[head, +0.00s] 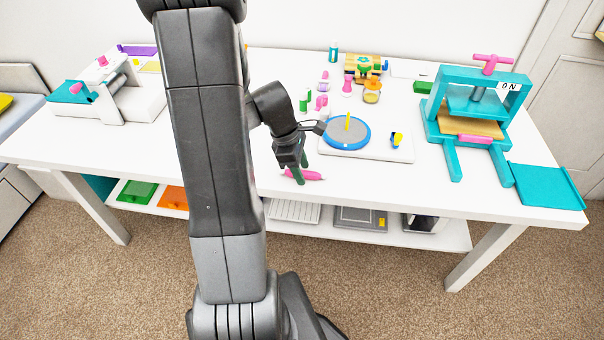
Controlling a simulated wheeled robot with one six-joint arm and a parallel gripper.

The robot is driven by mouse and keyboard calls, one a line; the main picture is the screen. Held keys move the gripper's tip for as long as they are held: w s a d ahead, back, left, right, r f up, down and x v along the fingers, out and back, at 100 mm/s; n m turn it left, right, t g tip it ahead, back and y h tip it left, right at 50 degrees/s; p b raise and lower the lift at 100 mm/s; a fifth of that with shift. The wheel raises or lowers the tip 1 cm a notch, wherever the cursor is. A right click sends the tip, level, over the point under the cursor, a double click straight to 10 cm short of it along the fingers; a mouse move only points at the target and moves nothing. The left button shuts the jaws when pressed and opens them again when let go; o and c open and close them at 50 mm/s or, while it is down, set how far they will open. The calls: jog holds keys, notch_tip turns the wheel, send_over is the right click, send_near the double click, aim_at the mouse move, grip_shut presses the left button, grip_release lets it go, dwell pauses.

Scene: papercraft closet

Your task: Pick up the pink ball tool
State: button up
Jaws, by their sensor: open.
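The pink ball tool (312,174) lies flat on the white table, close to its front edge. Its left part is hidden behind a gripper finger. My gripper (300,167) is at the tool's left part, with its dark green fingers pointing down and spread open. One finger is in front of the tool and the other shows behind it. From this view I cannot tell whether the fingers touch the tool or how high they are above the table.
A white board with a blue round plate (346,132) and a yellow post stands just behind the tool. A teal press (477,112) stands at the right. Small pink and green pieces (320,103) stand behind my gripper. The table front (400,190) is clear to the right.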

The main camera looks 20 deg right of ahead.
jog(key=shift+f, duration=0.2)
dwell(0.3)
grip_shut()
jog(key=shift+r, duration=0.1)
